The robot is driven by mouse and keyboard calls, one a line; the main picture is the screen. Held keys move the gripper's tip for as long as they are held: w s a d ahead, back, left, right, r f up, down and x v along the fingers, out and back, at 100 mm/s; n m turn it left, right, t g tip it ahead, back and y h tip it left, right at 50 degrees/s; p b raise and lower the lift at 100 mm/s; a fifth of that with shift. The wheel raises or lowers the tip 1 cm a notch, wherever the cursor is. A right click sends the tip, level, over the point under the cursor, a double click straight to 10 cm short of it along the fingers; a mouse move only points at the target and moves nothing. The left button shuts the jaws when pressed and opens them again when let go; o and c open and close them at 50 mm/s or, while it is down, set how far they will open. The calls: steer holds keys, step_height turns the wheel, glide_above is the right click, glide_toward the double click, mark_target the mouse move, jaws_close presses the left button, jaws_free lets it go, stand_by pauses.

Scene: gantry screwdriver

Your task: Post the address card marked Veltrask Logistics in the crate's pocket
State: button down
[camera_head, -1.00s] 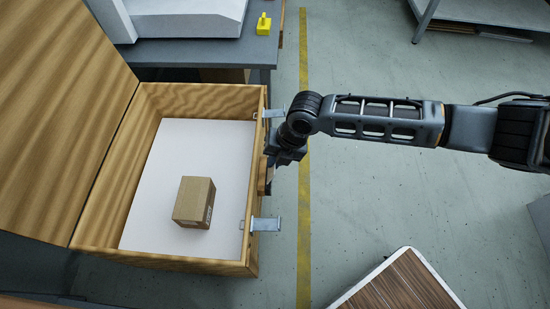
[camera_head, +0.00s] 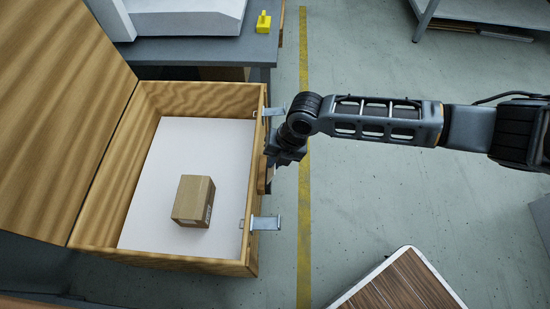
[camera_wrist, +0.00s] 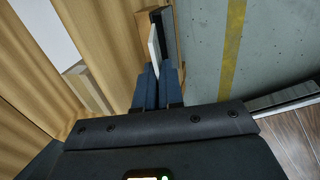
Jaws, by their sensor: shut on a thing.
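The open wooden crate (camera_head: 250,190) stands at the left in the head view. My gripper (camera_head: 271,160) is at the outside of its right wall, between two metal latches. In the wrist view my gripper's blue fingers (camera_wrist: 157,88) are shut on a thin pale card (camera_wrist: 154,48), seen nearly edge-on. A dark slot-like part with a wooden edge, which looks like the pocket (camera_wrist: 168,35), is right beside the card on the crate's outer wall. I cannot tell whether the card's far end is inside it. The card's marking cannot be read.
A cardboard box (camera_head: 193,201) sits on the crate's white floor. The latches (camera_head: 265,223) stick out from the wall on either side of my gripper. A grey table with a yellow object (camera_head: 263,22) is behind. A wood-topped surface (camera_head: 400,283) is at the lower right. The floor between is clear.

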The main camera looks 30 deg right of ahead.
steer(key=shift+f+b, duration=0.75)
steer(key=shift+f, duration=0.45)
steer(key=c, duration=1.2)
jaws_free()
steer(key=p+v, duration=0.3)
steer(key=v, duration=0.4)
steer(key=shift+d+r, duration=0.1)
steer(key=shift+r, duration=0.3)
